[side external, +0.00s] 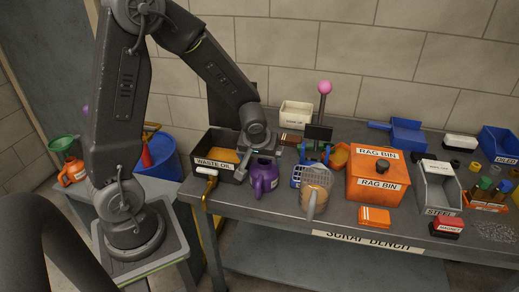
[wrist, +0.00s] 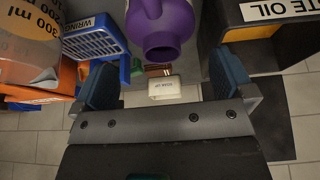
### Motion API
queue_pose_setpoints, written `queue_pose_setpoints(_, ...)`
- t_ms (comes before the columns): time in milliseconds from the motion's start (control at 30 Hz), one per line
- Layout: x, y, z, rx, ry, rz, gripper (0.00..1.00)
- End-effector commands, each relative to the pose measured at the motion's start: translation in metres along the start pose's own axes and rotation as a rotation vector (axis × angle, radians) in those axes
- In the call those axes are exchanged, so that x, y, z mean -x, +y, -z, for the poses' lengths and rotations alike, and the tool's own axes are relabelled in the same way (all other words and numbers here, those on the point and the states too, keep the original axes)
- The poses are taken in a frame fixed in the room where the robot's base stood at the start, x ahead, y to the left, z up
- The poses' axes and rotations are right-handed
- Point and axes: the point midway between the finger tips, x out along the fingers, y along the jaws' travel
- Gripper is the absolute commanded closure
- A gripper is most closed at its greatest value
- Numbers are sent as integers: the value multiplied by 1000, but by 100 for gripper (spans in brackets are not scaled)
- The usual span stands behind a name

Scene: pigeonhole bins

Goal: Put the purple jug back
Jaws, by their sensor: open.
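The purple jug (side external: 264,178) stands upright on the bench, just right of the black waste oil tray (side external: 202,149). My gripper (side external: 262,154) is right above and behind the jug's top, pointing down. In the wrist view the jug (wrist: 170,20) shows its round mouth, in line with the gap between the two open fingers (wrist: 163,66). The fingers stand apart on either side, with room between each and the jug. I cannot tell whether the fingertips reach down past its rim.
A blue wringer basket (wrist: 92,42) and a clear measuring jug (side external: 314,188) stand close to the right of the purple jug. An orange rag bin (side external: 376,185) is further right. A brass tap (side external: 207,183) sticks out at the bench's left edge.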

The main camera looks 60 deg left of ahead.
Motion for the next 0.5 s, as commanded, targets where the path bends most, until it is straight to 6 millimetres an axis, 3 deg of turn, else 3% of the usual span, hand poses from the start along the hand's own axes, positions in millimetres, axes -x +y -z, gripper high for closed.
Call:
queue_pose_setpoints(133, 25, 0, 0, 1, 3, -3, 0)
queue_pose_setpoints(400, 50, 0, -1, -10, 3, -5, 0)
queue_pose_setpoints(500, 72, 2, -4, -55, 14, -22, 0)
